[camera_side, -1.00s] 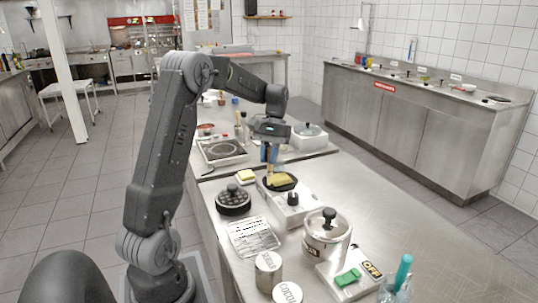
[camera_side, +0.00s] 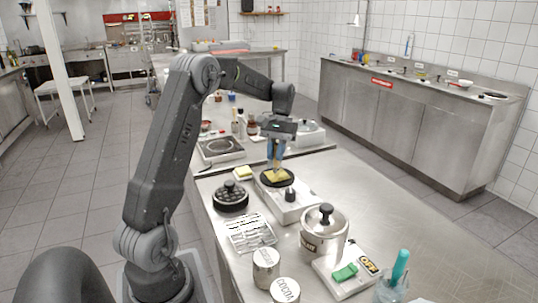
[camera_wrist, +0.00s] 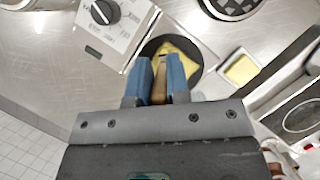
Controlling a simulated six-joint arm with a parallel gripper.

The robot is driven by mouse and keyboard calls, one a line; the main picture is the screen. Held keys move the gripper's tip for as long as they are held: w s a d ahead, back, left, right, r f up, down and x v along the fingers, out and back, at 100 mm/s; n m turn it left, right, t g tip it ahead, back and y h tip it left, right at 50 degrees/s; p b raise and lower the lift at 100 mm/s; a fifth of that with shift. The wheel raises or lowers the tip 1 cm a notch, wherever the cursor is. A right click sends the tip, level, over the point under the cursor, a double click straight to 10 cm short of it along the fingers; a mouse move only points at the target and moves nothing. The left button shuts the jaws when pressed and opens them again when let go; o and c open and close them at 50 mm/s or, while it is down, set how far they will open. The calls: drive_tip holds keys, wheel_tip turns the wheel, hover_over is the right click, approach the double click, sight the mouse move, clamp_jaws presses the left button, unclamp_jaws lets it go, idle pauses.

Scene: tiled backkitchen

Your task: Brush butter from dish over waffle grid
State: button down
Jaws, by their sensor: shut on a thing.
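My gripper (camera_side: 274,163) is shut on a slim wooden-handled tool (camera_wrist: 160,82), apparently the brush, between its blue fingers. The tool points down over a round black pan (camera_side: 263,183) holding a yellow, uneven piece (camera_wrist: 180,52). The tool's tip is hidden, so I cannot tell whether it touches the yellow piece. The pan sits on a white appliance with a black dial (camera_wrist: 103,12). A small pale dish with a yellow block (camera_side: 243,172), likely the butter, stands left of the pan; it also shows in the wrist view (camera_wrist: 241,69). A dark round studded thing with a knob (camera_side: 231,197), perhaps the waffle grid, stands nearer the camera.
The counter's right side (camera_side: 400,205) is mostly clear.

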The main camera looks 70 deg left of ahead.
drive_tip(key=shift+w, duration=2.7)
drive_tip(key=shift+a, duration=0.55)
drive_tip(key=shift+s, duration=4.25)
drive_tip(key=shift+a+f, duration=0.1)
drive_tip(key=shift+a, duration=0.55)
drive_tip(key=shift+w, duration=4.15)
drive_tip(key=shift+w+a, duration=0.1)
drive_tip(key=shift+a, duration=0.45)
drive_tip(key=shift+s+a, duration=0.1)
drive_tip(key=shift+s, duration=4.15)
